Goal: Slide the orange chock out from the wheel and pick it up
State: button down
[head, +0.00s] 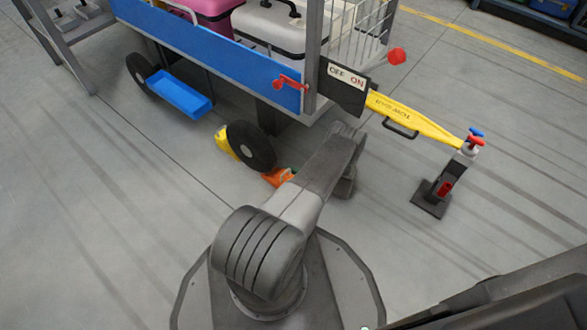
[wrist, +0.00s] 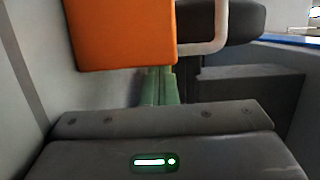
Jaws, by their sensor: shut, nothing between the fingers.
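The orange chock (head: 275,178) lies on the floor against the front side of the cart's near black wheel (head: 251,146), partly hidden by my arm. In the wrist view, the chock (wrist: 120,35) fills the upper left, with a pale loop handle (wrist: 213,32) at its right. My gripper (wrist: 158,78) has green fingers closed together with nothing between them. The fingers end at the chock's lower edge in the picture; I cannot tell whether they touch it. In the head view my arm mostly hides the gripper.
A yellow chock (head: 226,141) sits at the wheel's other side. The cart (head: 225,48) with a blue side panel stands above. A yellow tow bar (head: 415,117) reaches right to a dark stand (head: 440,185). The floor left of my arm is clear.

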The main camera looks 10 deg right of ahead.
aim_at(280, 184)
dwell(0.3)
jog(key=s+a, duration=0.1)
jog(key=a, duration=0.1)
jog(key=s+a, duration=0.4)
jog(key=shift+s+a, duration=0.15)
jog(key=shift+a, duration=0.2)
jog(key=shift+d, duration=0.1)
